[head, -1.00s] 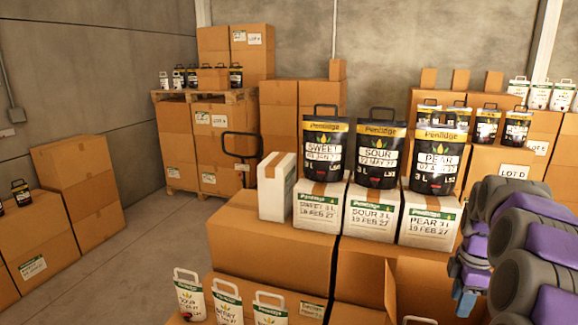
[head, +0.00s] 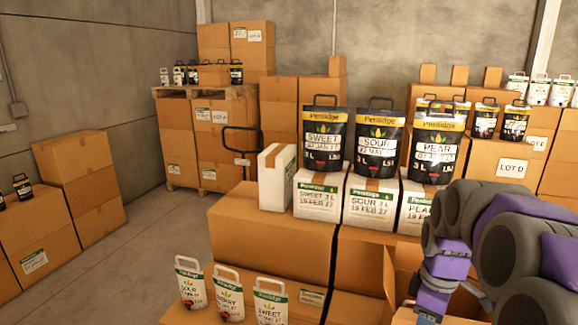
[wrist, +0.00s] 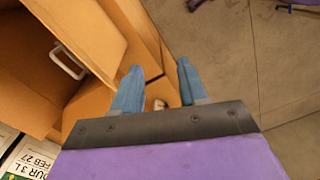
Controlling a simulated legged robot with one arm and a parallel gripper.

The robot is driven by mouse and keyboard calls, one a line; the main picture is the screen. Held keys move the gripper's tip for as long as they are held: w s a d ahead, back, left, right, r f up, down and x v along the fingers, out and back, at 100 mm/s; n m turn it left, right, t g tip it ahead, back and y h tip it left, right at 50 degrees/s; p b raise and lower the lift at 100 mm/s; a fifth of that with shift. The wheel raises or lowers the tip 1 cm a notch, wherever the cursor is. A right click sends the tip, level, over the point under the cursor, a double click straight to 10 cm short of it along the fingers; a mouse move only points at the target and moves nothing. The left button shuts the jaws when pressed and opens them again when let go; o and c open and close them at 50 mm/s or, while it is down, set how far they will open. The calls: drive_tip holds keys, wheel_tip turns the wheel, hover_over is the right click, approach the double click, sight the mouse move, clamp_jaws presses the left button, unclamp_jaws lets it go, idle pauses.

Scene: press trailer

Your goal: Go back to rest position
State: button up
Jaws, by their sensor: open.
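My gripper (wrist: 158,85) shows in the wrist view with its two blue fingers apart and nothing between them. It points down beside an open cardboard box (wrist: 75,40) and over the edge of the stack, with floor to the right. In the head view my purple and grey arm is folded at the right edge, and the gripper's fingertips are not clearly seen there. Black pouches marked SWEET (head: 323,145), SOUR (head: 377,145) and PEAR (head: 436,150) stand upright on white boxes, left of my arm.
White pouches (head: 229,295) stand on a lower carton at the front. More cartons (head: 75,180) stand at the left. A loaded pallet (head: 205,92) stands at the back. Bare floor (head: 150,260) is free at left centre.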

drive_tip(key=s+a+f+m+b, duration=0.3)
drive_tip(key=s+a+f+m, duration=0.2)
drive_tip(key=s, duration=0.8)
drive_tip(key=s+a+f+m+g+b, duration=0.1)
drive_tip(key=s+a+f+m+b, duration=0.2)
drive_tip(key=s, duration=1)
drive_tip(key=a+f+m, duration=0.2)
drive_tip(key=a+f, duration=0.2)
drive_tip(key=shift+a+f, duration=0.3)
drive_tip(key=shift+a, duration=0.1)
